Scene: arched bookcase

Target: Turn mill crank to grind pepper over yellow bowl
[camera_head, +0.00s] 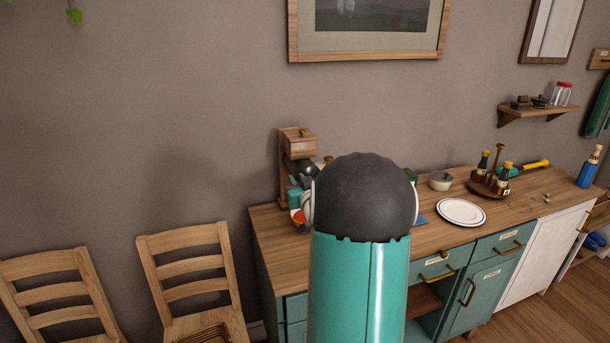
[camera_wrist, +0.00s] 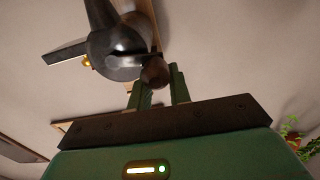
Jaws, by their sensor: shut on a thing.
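The mill (camera_head: 296,144) has a wooden box on top and dark metal below. It stands at the left end of the counter, against the wall. In the wrist view its dark grey metal body (camera_wrist: 118,50) fills the upper middle, with a round brown crank knob (camera_wrist: 154,72) beside it. My gripper (camera_wrist: 157,82) has its two green fingers shut on that knob. I cannot make out the yellow bowl in either view.
The wooden counter (camera_head: 405,247) runs right from the mill. Two wooden chairs (camera_head: 188,240) stand left of the cabinet. A framed picture (camera_head: 368,52) hangs above.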

